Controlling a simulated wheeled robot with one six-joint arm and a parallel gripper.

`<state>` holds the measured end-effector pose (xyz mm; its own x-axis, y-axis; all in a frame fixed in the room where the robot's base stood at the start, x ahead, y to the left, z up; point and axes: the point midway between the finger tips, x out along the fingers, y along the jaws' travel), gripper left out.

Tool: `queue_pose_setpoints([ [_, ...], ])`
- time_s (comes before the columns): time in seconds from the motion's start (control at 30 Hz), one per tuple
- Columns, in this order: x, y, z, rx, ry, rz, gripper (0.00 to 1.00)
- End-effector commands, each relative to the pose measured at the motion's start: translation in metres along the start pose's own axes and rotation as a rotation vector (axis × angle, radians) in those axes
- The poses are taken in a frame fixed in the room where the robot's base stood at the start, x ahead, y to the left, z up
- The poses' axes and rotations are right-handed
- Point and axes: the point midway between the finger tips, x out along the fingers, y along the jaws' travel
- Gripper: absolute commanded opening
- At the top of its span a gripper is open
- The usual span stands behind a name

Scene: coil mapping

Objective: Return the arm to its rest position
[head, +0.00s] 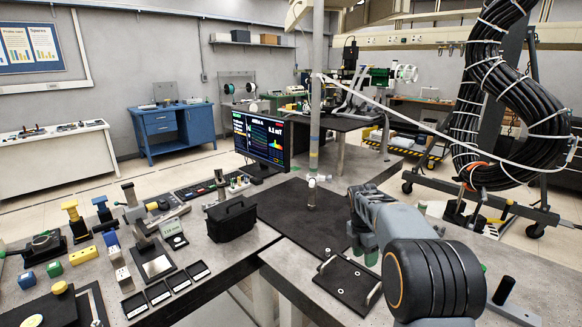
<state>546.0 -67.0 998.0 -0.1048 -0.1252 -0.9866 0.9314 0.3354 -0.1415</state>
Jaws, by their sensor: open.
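My arm (385,225) shows in the head view at the lower right. Its large black-ringed joint (435,278) is nearest, and a grey link reaches away over the bench. I cannot make out my gripper; no fingertips show in this view.
A dark mat (290,225) lies on the bench with a grey pole behind it. Left of it are a black case (231,218), a monitor (261,139) and many small blocks and tools. A flat plate with handles (347,283) lies beside my arm. Thick black cables (500,95) hang at right.

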Motion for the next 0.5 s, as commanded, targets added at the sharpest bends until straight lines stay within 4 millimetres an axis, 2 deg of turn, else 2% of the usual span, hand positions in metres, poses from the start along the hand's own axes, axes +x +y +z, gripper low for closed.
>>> queue_pose_setpoints([
  [0.07,0.018,-0.005,-0.007,0.216,0.016,-0.012,0.45],
  [0.17,0.026,-0.019,-0.019,0.536,0.031,0.001,0.45],
  [0.37,0.022,-0.065,-0.056,1.177,0.086,0.059,0.45],
  [0.5,0.015,-0.113,-0.089,1.609,0.169,0.114,0.45],
])
